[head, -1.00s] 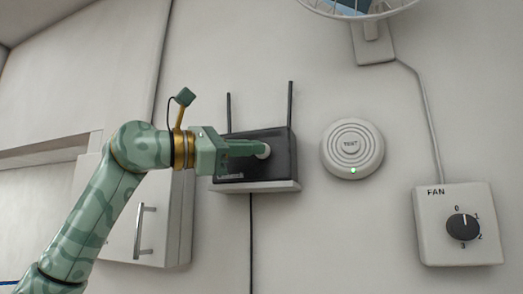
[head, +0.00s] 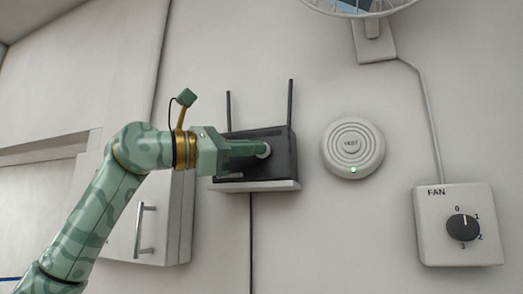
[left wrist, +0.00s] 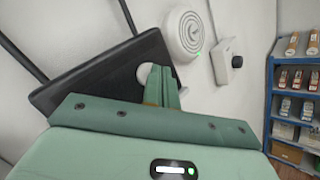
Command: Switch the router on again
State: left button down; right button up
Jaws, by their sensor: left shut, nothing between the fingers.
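The black router (head: 275,168) with two upright antennas sits on a small white wall shelf (head: 262,186). A round whitish button (head: 265,150) shows on the right part of its front. My left gripper (head: 262,148) is shut and empty, its fingertips at the button. I cannot tell for certain whether they touch it. In the left wrist view the router (left wrist: 105,75) is tilted in the picture, and the shut fingers (left wrist: 160,85) overlap the edge of the pale button (left wrist: 143,73). No lit lamp shows on the router. My right gripper is not in view.
A round white alarm (head: 352,148) with a TEST button and green light is on the wall right of the router. A FAN dial box (head: 460,225) is further right. A cabinet (head: 165,225) stands left. A blue shelf rack (left wrist: 290,95) shows in the wrist view.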

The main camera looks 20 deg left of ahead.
pick_arm(q)
jog(key=shift+s, duration=0.3)
jog(key=shift+s, duration=0.1)
jog(key=s+b, duration=0.1)
jog(key=s, duration=0.4)
jog(key=shift+s+d+b, duration=0.15)
jog(key=shift+s+b, duration=0.2)
jog(key=shift+s, duration=0.05)
dwell(0.9)
